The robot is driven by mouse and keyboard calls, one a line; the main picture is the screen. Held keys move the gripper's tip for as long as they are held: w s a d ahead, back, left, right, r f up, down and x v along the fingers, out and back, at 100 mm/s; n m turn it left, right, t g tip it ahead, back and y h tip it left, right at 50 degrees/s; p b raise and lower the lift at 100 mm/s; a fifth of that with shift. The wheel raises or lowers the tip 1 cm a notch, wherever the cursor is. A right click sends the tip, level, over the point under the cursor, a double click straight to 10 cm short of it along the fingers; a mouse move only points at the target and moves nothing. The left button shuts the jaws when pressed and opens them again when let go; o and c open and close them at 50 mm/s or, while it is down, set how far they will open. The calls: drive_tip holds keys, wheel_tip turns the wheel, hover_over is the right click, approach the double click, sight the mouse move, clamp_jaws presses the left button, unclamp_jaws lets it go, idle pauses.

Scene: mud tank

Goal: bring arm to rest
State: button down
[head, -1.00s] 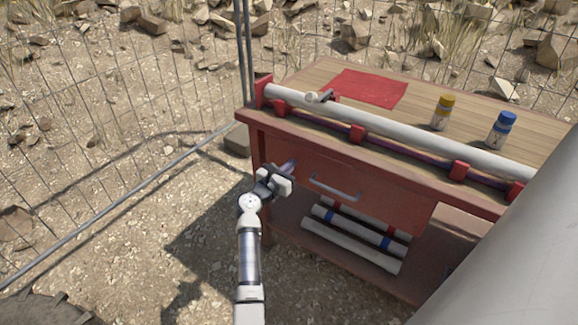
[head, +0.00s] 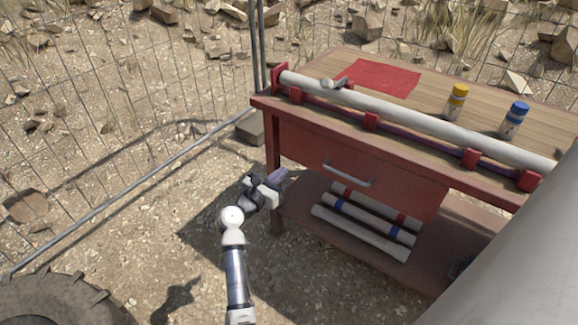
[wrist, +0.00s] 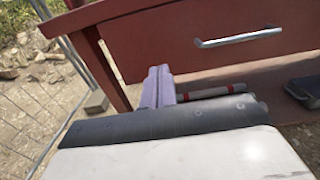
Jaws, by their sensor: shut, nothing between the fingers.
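My gripper (head: 278,178) is in front of the left end of the red workbench (head: 300,128), below the tabletop and left of the drawer handle. It also shows in the wrist view (wrist: 158,88), where its pale purple fingers are together with nothing between them. The drawer (head: 345,165) with its metal handle (head: 348,174) looks closed. In the wrist view the handle (wrist: 238,38) is up and to the right of the fingers, apart from them. My arm is bent, reaching from the bottom of the head view.
A long white pipe (head: 420,112) lies in red clamps along the bench front. A red cloth (head: 380,78), yellow-capped bottle (head: 456,102) and blue-capped bottle (head: 513,121) are on top. Several pipes (head: 358,232) lie on the lower shelf. A wire fence (head: 110,130) stands left; open ground lies between.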

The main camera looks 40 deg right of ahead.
drive_tip(key=shift+s+a, duration=0.2)
drive_tip(key=shift+a, duration=0.3)
